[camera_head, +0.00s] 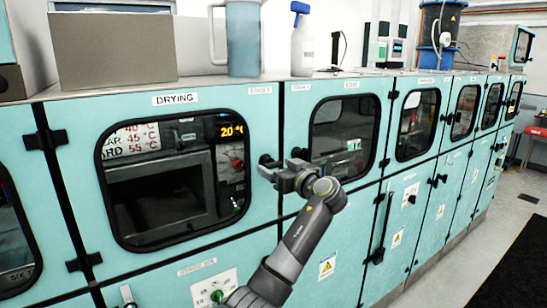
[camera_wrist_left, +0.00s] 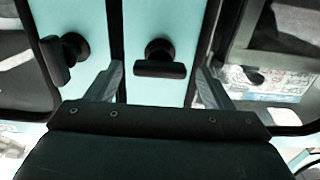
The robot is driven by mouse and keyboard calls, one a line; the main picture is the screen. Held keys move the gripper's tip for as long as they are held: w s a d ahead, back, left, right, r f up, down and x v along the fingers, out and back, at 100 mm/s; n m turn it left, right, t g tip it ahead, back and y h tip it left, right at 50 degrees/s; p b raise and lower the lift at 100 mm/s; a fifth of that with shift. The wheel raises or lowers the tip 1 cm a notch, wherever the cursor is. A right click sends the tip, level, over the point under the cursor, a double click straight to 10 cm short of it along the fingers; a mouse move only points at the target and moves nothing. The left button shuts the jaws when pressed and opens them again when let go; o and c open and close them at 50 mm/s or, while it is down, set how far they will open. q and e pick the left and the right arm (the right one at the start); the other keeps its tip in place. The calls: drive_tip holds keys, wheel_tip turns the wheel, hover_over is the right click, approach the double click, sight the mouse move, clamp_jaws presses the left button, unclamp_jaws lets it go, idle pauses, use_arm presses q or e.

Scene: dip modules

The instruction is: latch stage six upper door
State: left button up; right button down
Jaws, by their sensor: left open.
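The drying door (camera_head: 75,190) is teal with a large dark window and a "STAGE 6" label at its upper right. Its black latch handle (camera_head: 266,159) is at the door's right edge, partly hidden by my left gripper (camera_head: 281,172). In the left wrist view the latch handle (camera_wrist_left: 160,68) has a bar lying across the picture, between the two open finger tips of my left gripper (camera_wrist_left: 159,70). The fingers stand apart from it on both sides. A second black handle (camera_wrist_left: 68,58), on the neighbouring door, is left of the fingers. My right gripper is not in view.
The neighbouring teal door (camera_head: 300,115) is right of a dark gap. A lower black bar handle (camera_head: 378,240) is to the right. A grey box (camera_head: 112,50), a blue pitcher (camera_head: 243,40) and a spray bottle (camera_head: 302,45) stand on top.

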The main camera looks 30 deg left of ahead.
use_arm(q)
drive_tip(key=shift+p+x, duration=0.3)
drive_tip(key=shift+x, duration=1)
drive_tip(key=c, duration=1)
